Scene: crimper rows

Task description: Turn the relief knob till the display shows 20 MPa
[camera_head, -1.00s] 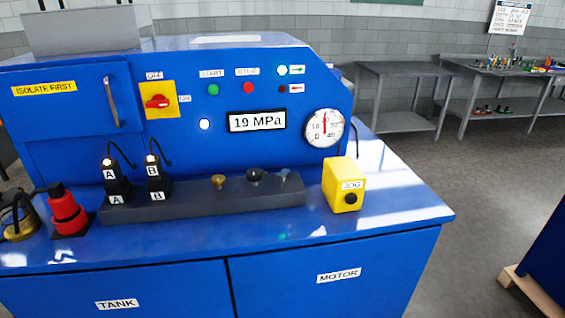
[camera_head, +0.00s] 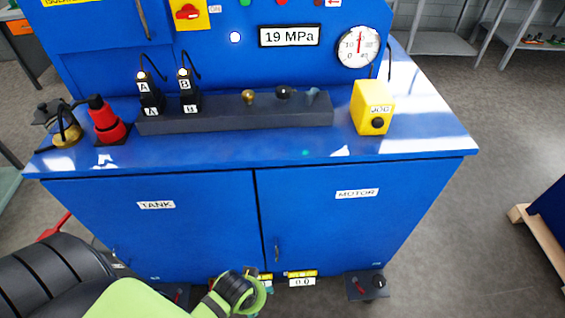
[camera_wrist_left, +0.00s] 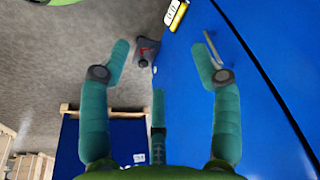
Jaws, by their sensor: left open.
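The display (camera_head: 289,35) on the blue power unit reads 19 MPa in the head view. The round gauge (camera_head: 358,47) is right of it. On the dark manifold block (camera_head: 220,120) stand a brass knob (camera_head: 248,97), a black knob (camera_head: 283,92) and a small grey one (camera_head: 311,96). None carries a readable label, so I cannot tell which is the relief knob. My left gripper (camera_head: 243,290) is low in front of the cabinet doors, well below the knobs. In the left wrist view my left gripper (camera_wrist_left: 160,58) is open and empty. My right gripper is not in view.
A door handle (camera_head: 277,249) and a pedal (camera_head: 367,284) are near my left gripper's level.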

